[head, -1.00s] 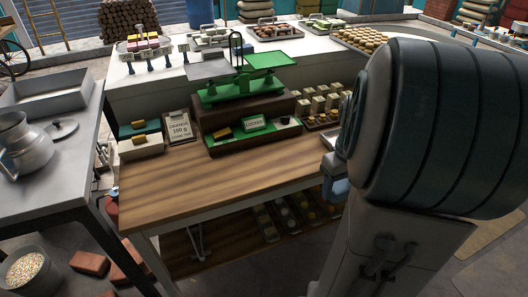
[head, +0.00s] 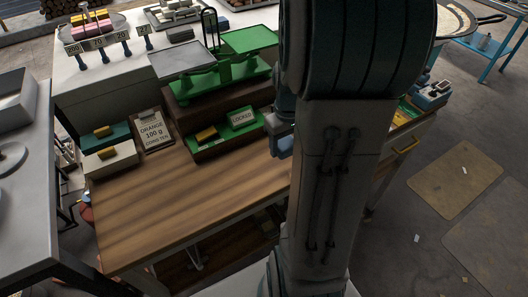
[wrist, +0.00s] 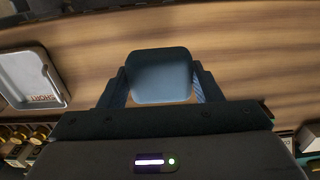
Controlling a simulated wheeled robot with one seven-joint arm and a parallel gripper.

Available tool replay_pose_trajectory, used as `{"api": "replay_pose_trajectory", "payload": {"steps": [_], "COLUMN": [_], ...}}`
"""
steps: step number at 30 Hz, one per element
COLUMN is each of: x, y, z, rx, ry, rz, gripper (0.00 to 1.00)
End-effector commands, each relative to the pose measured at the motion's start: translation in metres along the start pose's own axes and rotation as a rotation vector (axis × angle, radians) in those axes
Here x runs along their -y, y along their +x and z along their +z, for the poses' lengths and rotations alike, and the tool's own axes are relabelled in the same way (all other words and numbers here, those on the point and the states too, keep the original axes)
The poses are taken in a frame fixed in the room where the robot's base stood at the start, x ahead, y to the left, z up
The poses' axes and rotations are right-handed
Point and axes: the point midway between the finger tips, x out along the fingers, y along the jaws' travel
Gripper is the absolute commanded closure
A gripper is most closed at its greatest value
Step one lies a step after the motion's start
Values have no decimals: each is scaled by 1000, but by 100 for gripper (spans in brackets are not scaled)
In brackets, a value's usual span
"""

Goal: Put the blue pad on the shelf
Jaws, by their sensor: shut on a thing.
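The blue pad (wrist: 160,77) is a dark blue, rounded square between the two fingers of my gripper (wrist: 160,92) in the wrist view. The gripper is shut on it, with a finger against each side. Brown wood shows behind the pad. In the head view my arm hides most of the gripper; a small blue part (head: 284,146) shows at the arm's left edge, over the table's right side. The wooden lower shelf (head: 190,279) shows partly under the tabletop (head: 180,205); the table and my arm hide the rest.
A green balance scale (head: 220,85) stands at the back of the table, above a green tray marked LOCKED (head: 242,117). An ORANGE 100 g sign (head: 152,131) stands left of it. The front tabletop is clear. A grey tray marked SHORT (wrist: 32,78) lies left in the wrist view.

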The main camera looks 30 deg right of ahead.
Motion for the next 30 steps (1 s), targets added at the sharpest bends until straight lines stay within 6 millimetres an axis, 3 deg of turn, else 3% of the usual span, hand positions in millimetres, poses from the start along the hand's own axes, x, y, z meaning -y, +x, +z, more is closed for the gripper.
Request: {"api": "replay_pose_trajectory", "payload": {"steps": [3,9,14,22,30], "x": [18,34,37,36,36], "y": [15,31,39,71,75], "z": [-21,-42,-46,-45,-46], "rx": [5,1,1,3,-1], "ry": [-5,-3,0,1,0], "rz": [-2,0,0,-1,1], "gripper": [67,67,67,67,67]}}
